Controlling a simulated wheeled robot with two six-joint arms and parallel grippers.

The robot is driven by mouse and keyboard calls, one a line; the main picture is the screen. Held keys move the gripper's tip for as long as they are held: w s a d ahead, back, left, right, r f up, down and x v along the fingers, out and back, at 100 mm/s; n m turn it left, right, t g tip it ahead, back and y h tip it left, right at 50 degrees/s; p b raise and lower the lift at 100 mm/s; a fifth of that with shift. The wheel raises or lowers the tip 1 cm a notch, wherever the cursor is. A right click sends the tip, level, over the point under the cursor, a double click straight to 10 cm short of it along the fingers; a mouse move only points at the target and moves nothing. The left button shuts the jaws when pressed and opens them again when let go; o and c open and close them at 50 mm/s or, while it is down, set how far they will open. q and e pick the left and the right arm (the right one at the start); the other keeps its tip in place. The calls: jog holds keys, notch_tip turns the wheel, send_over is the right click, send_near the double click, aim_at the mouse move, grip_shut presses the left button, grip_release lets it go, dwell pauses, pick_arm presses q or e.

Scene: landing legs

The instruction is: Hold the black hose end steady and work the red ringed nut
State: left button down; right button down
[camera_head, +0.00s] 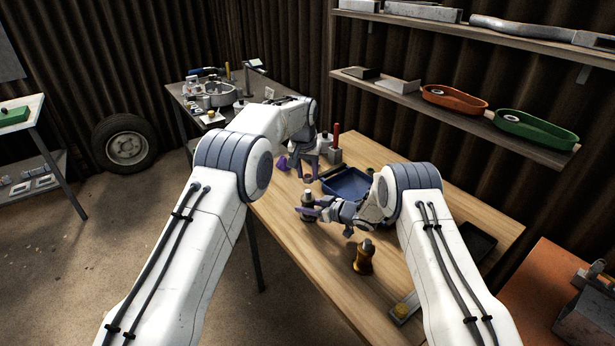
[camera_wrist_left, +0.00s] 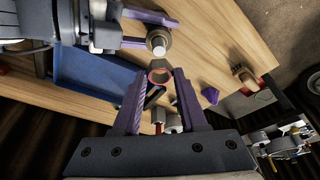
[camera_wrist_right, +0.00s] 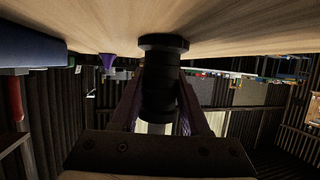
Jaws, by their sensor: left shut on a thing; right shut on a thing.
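The black hose end (camera_head: 308,198) stands at the near left edge of the wooden table. My right gripper (camera_head: 311,213) is shut around it from the side. In the right wrist view the hose end is a dark cylinder with a wide flange (camera_wrist_right: 163,42) against the wood, between my fingers. My left gripper (camera_head: 307,176) is above the table, just beyond the hose end. In the left wrist view its fingers are shut on the red ringed nut (camera_wrist_left: 159,76), held at the fingertips. The nut is apart from the hose end, whose pale top (camera_wrist_left: 158,42) shows there.
A blue tray (camera_head: 349,184) lies right of the grippers on the wooden table (camera_head: 310,262). A small purple piece (camera_head: 282,162) and a red-handled tool (camera_head: 336,138) are behind. An amber bottle (camera_head: 364,260) stands nearer. Shelves line the right wall.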

pick_arm(q)
jog(key=shift+r, duration=0.25)
pick_arm(e)
jog(key=shift+c, duration=1.6)
grip_release()
